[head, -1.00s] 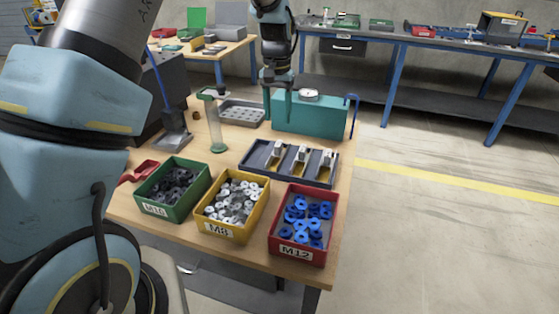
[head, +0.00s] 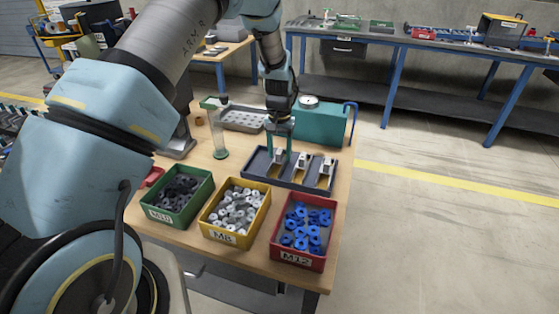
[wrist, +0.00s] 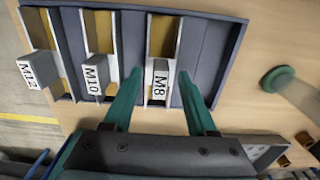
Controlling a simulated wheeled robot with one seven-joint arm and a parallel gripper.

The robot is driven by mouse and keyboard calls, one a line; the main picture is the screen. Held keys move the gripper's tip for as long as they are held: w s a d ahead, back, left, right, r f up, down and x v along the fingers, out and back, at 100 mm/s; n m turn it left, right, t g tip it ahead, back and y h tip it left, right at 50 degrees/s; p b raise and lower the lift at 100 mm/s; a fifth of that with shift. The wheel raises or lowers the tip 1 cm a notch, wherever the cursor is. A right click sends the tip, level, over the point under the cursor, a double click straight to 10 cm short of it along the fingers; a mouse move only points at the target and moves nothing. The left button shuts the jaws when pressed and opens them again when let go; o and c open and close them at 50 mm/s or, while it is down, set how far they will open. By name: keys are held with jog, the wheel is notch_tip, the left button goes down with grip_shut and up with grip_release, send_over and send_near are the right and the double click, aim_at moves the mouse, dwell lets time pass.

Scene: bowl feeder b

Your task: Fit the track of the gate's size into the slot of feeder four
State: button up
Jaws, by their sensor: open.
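A dark grey tray (head: 310,186) holds three tracks in a row, with tags that read M12 (wrist: 38,70), M10 (wrist: 98,73) and M8 (wrist: 160,82) in the wrist view. My gripper (wrist: 159,75) is open, its teal fingers on either side of the M8 track's tagged block. It shows over the left track in the head view (head: 278,152). Contact with the block cannot be told. A teal machine (head: 325,125) with a round dial stands behind the tray. I cannot make out the number four, a gate's size or the slot.
A green M10 box (head: 158,216), a yellow M8 box (head: 222,237) and a red M12 box (head: 296,259) stand along the front. A clear column (head: 219,133) on a green foot stands left of the tray. A grey holed tray (head: 243,121) lies behind.

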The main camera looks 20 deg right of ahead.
grip_shut()
dwell(0.4)
dwell(0.4)
